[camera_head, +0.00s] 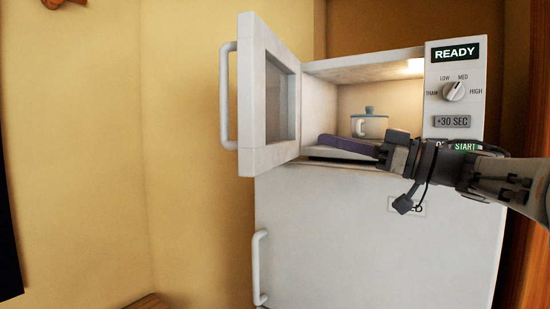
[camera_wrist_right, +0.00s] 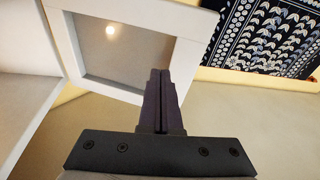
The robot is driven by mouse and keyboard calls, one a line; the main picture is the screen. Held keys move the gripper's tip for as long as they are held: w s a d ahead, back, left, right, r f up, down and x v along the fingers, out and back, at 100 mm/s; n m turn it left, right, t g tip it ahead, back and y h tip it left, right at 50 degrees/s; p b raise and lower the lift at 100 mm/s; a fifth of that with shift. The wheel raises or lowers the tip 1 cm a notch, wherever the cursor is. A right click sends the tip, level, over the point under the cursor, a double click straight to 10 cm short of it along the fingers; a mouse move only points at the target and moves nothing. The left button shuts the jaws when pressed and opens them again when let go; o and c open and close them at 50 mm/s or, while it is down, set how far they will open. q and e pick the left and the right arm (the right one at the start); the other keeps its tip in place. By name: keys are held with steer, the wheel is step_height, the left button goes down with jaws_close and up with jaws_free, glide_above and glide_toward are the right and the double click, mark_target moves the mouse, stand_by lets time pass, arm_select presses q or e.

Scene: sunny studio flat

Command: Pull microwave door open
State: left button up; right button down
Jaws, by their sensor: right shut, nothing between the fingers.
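The microwave (camera_head: 455,105) stands on a white fridge-like cabinet, and its door (camera_head: 250,95) is swung wide open to the left. The door's long handle (camera_head: 226,95) is on its outer side, at the far left. My right gripper (camera_head: 325,140) reaches in from the right across the opening, its shut fingers pointing left toward the inner face of the door. In the right wrist view the shut fingers (camera_wrist_right: 160,85) overlap the door's framed window (camera_wrist_right: 130,55); I cannot tell whether they touch it. A lidded white cup (camera_head: 368,123) sits inside the microwave. My left gripper is not in view.
The cabinet (camera_head: 375,235) below has a vertical handle (camera_head: 260,268) on its left. A yellow wall (camera_head: 190,180) lies left of the door with open space before it. A dark patterned cloth (camera_wrist_right: 265,40) shows in the right wrist view.

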steer(key=s+d+f+n+g, duration=0.1)
steer(key=s+d+f+g, duration=0.15)
steer(key=s+g, duration=0.2)
steer(key=p, duration=0.4)
glide_toward(259, 154)
steer(key=x, duration=0.5)
steer(key=shift+s+a+r, duration=0.1)
steer(key=shift+a+r, duration=0.1)
steer(key=shift+x, duration=0.75)
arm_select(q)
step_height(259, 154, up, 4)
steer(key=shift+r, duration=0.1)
arm_select(e)
steer(key=shift+f, duration=0.15)
